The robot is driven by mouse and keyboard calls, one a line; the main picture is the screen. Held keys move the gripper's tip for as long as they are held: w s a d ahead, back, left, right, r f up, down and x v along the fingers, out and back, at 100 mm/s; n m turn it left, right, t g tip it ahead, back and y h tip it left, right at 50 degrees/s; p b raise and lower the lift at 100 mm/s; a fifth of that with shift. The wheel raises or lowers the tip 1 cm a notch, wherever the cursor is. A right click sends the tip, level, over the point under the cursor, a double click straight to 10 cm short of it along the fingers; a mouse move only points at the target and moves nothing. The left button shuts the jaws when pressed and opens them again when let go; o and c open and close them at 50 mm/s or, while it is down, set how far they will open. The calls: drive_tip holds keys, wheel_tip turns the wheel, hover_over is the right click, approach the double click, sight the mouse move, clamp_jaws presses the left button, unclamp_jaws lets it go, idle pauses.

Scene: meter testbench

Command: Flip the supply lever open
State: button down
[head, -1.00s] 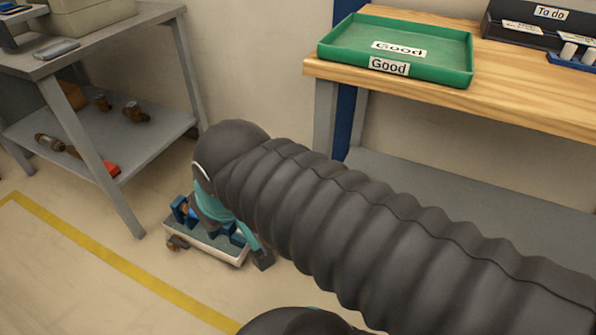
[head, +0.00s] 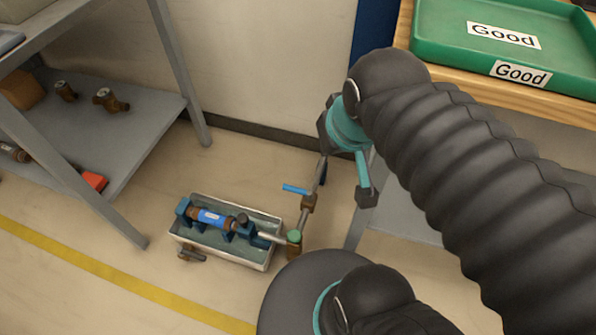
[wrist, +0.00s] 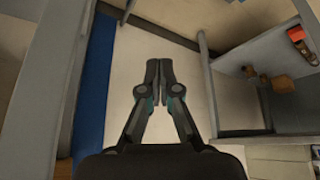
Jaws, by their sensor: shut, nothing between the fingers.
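The supply lever (head: 295,189) is a small blue handle on a brass valve (head: 309,203) in a grey pipe, right of the testbench basin, in the head view. The lever lies roughly across the pipe. My gripper shows in the wrist view (wrist: 160,72), its fingers together with nothing between them. In the head view my teal and black wrist is above and right of the lever, clear of it, and the fingertips are partly hidden. The lever is not visible in the wrist view.
The white-rimmed basin (head: 262,264) holds a blue-labelled meter (head: 213,218) in a clamp. A grey shelf (head: 150,122) with brass fittings stands left. The green Good tray (head: 457,60) sits on a wooden bench at upper right. A yellow floor line (head: 125,283) runs in front.

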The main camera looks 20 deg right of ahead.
drive_tip(key=w+f+m+g, duration=0.1)
drive_tip(key=w+g, duration=0.1)
drive_tip(key=w, duration=1.4)
drive_tip(key=w+f+m+g+y+b, duration=0.1)
drive_tip(key=w+f+g+b, duration=0.1)
drive_tip(key=w+f, duration=1)
drive_tip(key=w+f+m+g, duration=0.1)
drive_tip(key=w+f+g, duration=0.1)
drive_tip(key=w+f, duration=0.95)
drive_tip(key=s+d+f+m+g, duration=0.1)
drive_tip(key=s+d+f+m, duration=0.1)
drive_tip(key=f, duration=0.4)
drive_tip(key=s+d+f+m+g+y, duration=0.1)
drive_tip(key=s+d+f, duration=0.1)
drive_tip(key=s+f, duration=0.3)
drive_tip(key=shift+f+m, duration=0.4)
drive_tip(key=shift+f, duration=0.25)
drive_tip(key=shift+d+f, duration=0.1)
